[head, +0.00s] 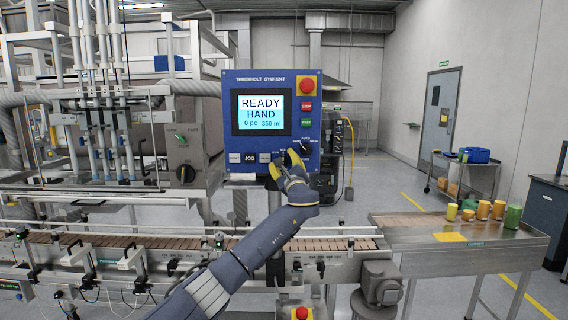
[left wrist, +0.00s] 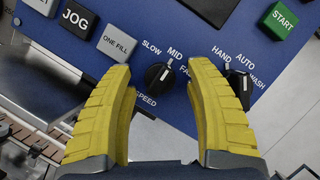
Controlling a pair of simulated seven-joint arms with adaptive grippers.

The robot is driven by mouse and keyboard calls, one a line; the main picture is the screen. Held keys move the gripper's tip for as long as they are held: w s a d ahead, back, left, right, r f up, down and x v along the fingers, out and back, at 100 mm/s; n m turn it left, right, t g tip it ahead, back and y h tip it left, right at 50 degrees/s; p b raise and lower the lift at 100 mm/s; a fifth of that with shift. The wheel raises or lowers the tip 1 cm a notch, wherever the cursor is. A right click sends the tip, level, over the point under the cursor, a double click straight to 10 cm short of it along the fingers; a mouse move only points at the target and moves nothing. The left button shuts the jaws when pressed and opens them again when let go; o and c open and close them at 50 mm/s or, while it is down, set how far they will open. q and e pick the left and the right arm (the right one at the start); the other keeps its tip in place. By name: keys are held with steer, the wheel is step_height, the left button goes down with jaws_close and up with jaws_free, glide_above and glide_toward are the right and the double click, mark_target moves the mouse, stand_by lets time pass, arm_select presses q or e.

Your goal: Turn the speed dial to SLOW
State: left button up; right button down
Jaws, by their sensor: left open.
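The speed dial (left wrist: 158,76) is a black knob on the blue control panel (head: 230,110), labelled SLOW, MID, FAST and SPEED. In the left wrist view its white mark points up and right, toward MID. My left gripper (left wrist: 165,75) is open, with one yellow finger on each side of the dial. I see no clear contact with the knob. In the head view my left gripper (head: 283,163) is at the panel's lower edge and hides the dial. My right gripper is not in view.
The HAND/AUTO/WASH knob (left wrist: 241,88) is close beside the right finger, partly hidden. JOG (left wrist: 75,18), ONE FILL (left wrist: 117,42) and START (left wrist: 279,19) buttons are nearby. The screen (head: 262,112) reads READY HAND. A red mushroom button (head: 306,85) is at top right. A conveyor (head: 180,243) runs below.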

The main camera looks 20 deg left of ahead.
arm_select(q)
steer(key=shift+c, duration=0.5)
jaws_close()
steer(key=shift+f+n, duration=0.15)
steer(key=shift+n, duration=0.25)
steer(key=n+g, duration=0.1)
steer(key=n, duration=0.2)
steer(key=shift+d+g+y, duration=0.1)
steer(key=shift+g+y, duration=0.2)
steer(key=shift+g, duration=0.1)
steer(key=n+g, duration=0.1)
steer(key=n, duration=0.2)
steer(key=n+g, duration=0.1)
steer(key=n, duration=0.2)
steer(key=shift+n, duration=0.3)
